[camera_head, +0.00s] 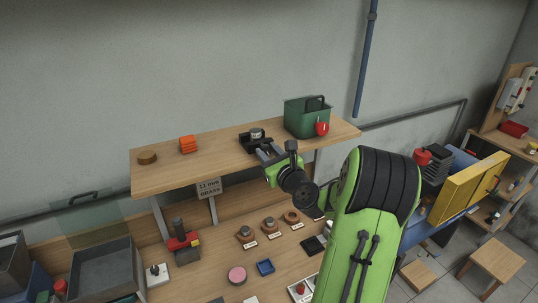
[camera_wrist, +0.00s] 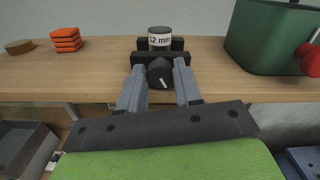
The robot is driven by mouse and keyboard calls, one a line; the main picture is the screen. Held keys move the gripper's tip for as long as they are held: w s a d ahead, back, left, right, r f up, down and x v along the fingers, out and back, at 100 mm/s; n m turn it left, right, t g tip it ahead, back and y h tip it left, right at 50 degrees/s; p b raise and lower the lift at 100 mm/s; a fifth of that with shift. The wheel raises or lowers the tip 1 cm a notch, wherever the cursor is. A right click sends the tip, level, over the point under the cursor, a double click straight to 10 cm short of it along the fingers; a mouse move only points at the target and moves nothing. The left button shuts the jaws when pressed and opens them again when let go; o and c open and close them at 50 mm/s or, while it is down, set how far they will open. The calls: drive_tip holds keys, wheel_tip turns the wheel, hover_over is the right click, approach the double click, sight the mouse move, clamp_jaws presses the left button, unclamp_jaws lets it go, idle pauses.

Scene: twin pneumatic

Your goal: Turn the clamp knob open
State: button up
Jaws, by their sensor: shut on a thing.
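The black clamp (camera_wrist: 176,47) sits near the front edge of the wooden shelf; it also shows in the head view (camera_head: 246,143). It holds a grey cylinder (camera_wrist: 159,31) upright, with a white label reading "2 mm" after a partly unclear first character. The dark clamp knob (camera_wrist: 159,74) faces me and has a white line, tilted slightly off vertical. My gripper (camera_wrist: 161,67) is shut on the knob, one grey finger at each side. In the head view my gripper (camera_head: 269,154) reaches the clamp from the front, and I cannot make out the knob there.
On the shelf (camera_head: 210,159) stand a green box (camera_head: 303,119) with a red round part, right of the clamp, an orange stack (camera_head: 188,144) and a brown disc (camera_head: 147,157) to the left. A sign (camera_head: 208,188) hangs below. The workbench beneath holds several parts.

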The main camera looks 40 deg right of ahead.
drive_tip(key=shift+n, duration=0.5)
drive_tip(key=o, duration=1)
drive_tip(key=shift+o, duration=0.2)
drive_tip(key=b+v, duration=0.5)
drive_tip(key=v, duration=1.1)
drive_tip(key=shift+b, duration=0.3)
